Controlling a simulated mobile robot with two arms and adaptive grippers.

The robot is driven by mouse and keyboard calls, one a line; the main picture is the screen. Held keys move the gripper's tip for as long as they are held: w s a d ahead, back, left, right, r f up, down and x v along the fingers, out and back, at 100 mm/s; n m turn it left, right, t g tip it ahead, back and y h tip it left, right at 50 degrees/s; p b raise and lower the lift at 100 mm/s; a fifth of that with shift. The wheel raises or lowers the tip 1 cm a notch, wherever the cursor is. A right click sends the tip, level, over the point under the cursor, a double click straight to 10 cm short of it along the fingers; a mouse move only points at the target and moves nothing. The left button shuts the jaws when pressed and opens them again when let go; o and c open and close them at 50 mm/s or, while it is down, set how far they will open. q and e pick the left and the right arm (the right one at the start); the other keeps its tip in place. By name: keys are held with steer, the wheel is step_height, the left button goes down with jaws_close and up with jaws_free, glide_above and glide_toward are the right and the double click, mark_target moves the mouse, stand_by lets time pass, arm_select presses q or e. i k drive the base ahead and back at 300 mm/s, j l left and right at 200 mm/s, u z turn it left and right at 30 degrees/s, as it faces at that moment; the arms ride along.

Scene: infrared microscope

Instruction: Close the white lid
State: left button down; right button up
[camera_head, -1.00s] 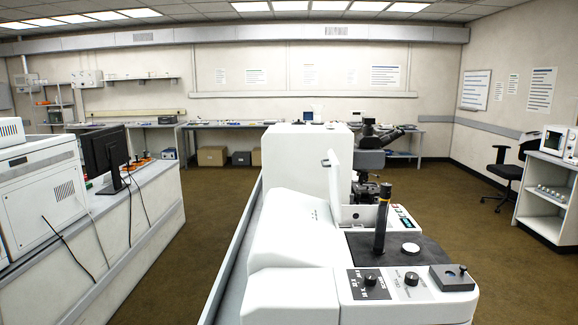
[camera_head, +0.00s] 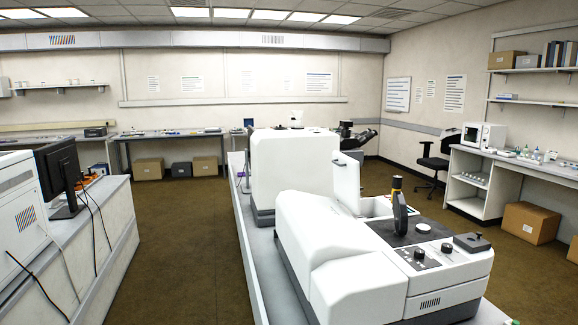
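The white lid (camera_head: 346,182) stands upright, open, on the white infrared microscope (camera_head: 320,235). It rises behind the dark sample stage (camera_head: 402,232), beside a white compartment (camera_head: 378,207). A black post with a yellow band (camera_head: 398,200) stands on the stage in front of that compartment. Neither of my grippers shows in the head view.
A taller white unit (camera_head: 290,165) stands behind the instrument on the same long bench. A counter with a black monitor (camera_head: 60,175) is on the left. Brown floor (camera_head: 190,240) lies free between the counter and the bench. A black chair (camera_head: 433,160) and side bench are at the right.

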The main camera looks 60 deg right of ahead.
mark_target(346, 170)
steer(key=i+j+z, duration=0.2)
steer(key=i, duration=0.25)
steer(key=i+j+z, duration=0.15)
steer(key=i, duration=0.25)
steer(key=i+z, duration=0.25)
steer(key=z, duration=0.15)
steer(key=i+z, duration=0.25)
steer(key=z, duration=0.15)
steer(key=i+z, duration=0.2)
steer(key=z, duration=0.15)
steer(key=i+j+z, duration=0.2)
steer(key=z, duration=0.2)
